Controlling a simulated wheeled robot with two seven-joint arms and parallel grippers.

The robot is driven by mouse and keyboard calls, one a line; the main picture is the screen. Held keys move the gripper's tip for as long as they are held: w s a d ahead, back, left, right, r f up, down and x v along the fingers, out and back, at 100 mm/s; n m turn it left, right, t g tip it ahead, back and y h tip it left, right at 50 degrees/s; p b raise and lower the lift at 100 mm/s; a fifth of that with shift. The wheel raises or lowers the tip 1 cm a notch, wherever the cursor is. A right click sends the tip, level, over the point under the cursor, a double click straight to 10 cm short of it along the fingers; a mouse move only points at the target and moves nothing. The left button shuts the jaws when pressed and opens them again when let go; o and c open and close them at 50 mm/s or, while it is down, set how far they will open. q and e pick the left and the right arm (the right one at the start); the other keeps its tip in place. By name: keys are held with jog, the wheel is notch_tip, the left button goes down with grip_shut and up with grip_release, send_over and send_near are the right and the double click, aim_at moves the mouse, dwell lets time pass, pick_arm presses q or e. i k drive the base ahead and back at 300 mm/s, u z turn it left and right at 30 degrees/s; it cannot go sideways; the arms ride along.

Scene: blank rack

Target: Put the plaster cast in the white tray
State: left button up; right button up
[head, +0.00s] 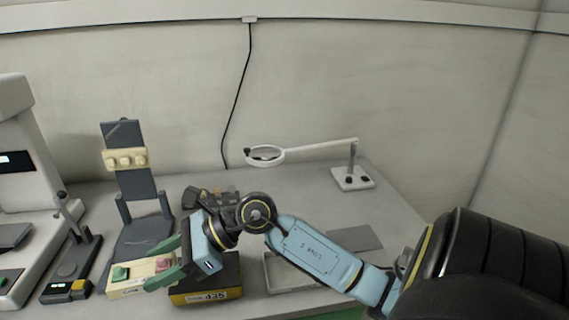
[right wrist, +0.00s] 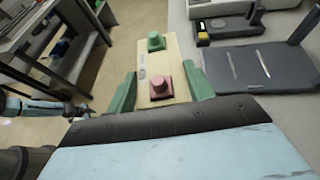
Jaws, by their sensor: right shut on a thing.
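My right gripper (head: 166,268) has green fingers. It is shut on a cream block (head: 128,291) with a green knob and a pink knob on top. In the right wrist view this block (right wrist: 160,70) lies lengthwise between both fingers. Another cream piece (head: 125,159), with several round bumps, sits high on a dark upright rack. I cannot tell for certain which cream piece is the plaster cast. A shallow pale tray (head: 270,274) lies on the table, partly hidden by my right arm. In the right wrist view, my left gripper (right wrist: 80,110) is small and unclear.
A black and yellow box (head: 206,295) marked 435 stands beside my right gripper. Dark small items lie behind it. A magnifier on a stand (head: 352,178) is at the back right, near a flat grey plate (head: 354,238). A white machine (head: 30,180) stands at the left.

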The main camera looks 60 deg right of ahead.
aim_at(299, 269)
jog(key=u, duration=0.35)
jog(key=k, duration=1.2)
jog(key=z, duration=0.8)
jog(key=i, duration=0.95)
jog(key=u, duration=0.05)
